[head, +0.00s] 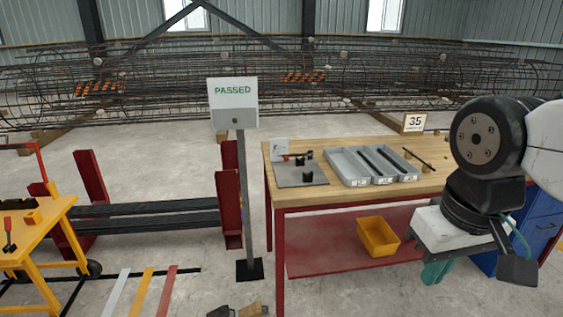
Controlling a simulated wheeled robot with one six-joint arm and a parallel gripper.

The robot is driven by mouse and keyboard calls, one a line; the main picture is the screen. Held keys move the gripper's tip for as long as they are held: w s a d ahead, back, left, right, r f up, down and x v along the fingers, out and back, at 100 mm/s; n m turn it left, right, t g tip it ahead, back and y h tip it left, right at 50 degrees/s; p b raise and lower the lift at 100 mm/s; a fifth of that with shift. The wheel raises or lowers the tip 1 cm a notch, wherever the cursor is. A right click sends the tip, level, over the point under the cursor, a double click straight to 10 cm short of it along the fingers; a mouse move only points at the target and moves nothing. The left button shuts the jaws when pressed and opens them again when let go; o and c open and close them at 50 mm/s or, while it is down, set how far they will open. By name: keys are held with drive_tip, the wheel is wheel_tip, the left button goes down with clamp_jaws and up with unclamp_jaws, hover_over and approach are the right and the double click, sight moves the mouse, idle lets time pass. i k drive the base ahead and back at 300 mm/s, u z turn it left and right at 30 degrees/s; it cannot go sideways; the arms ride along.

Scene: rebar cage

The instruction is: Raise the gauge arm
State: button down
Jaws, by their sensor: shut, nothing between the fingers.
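A flat grey plate (288,179) lies at the left end of the wooden-topped workbench in the head view. Small black blocks (307,177) stand on it, and a small red-tipped piece (286,158) lies at its back edge. These parts are too small to tell which, if any, is the gauge arm or how it is set. My gripper (437,273) hangs at the right, in front of the bench and well apart from the plate. Its teal fingers point down, shut and empty, partly hidden by its own body.
Grey trays (338,163) and a thin dark rod (419,160) lie on the bench. A "35" sign (414,122) stands at its back. A yellow bin (377,237) sits on the red lower shelf. A "PASSED" post (243,190) stands left of the bench. Rebar cages (200,85) fill the back.

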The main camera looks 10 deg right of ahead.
sight(286, 157)
drive_tip(key=u, duration=0.35)
drive_tip(key=i, duration=1.3)
drive_tip(key=z, duration=0.4)
